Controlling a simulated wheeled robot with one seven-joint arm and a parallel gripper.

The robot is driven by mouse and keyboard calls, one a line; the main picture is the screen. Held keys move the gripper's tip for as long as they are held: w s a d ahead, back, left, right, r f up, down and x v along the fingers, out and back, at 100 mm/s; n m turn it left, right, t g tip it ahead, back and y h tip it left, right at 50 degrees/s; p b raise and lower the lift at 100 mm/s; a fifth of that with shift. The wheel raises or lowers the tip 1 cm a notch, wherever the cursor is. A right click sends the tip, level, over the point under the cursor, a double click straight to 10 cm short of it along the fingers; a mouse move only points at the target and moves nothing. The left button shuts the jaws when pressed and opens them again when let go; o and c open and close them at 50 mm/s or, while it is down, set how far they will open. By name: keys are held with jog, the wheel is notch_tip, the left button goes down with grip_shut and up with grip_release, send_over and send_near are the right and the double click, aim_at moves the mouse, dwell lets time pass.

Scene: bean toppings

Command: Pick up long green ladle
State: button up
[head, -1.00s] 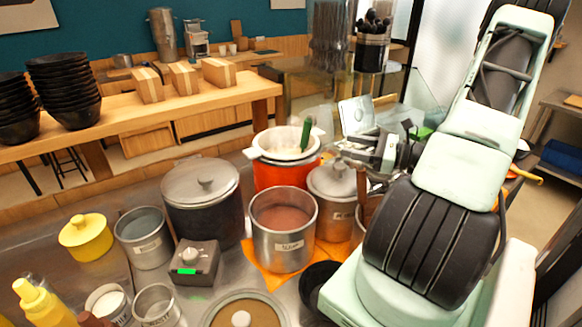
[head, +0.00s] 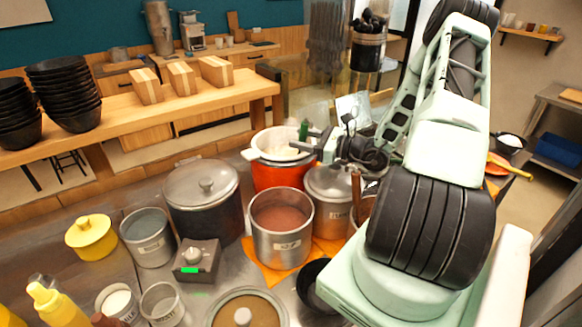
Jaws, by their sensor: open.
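The green ladle (head: 304,130) stands in the white colander-like bowl on the red-orange pot; only the upper part of its green handle shows. The white bowl (head: 262,157) sits in the top of the red-orange pot (head: 275,178). My gripper (head: 309,140) is open, reaching in from the right at the rim of the bowl, with its fingers close to the green handle. I cannot tell whether the fingers touch the handle or lie around it.
An open pot of brown liquid (head: 282,217) and a large dark lidded pot (head: 203,190) stand in front and to the left. Wooden blocks (head: 181,78) and black bowls (head: 66,90) are on the counter behind.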

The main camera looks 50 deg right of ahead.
jog(key=shift+w, duration=0.1)
grip_shut()
jog(key=shift+r, duration=0.15)
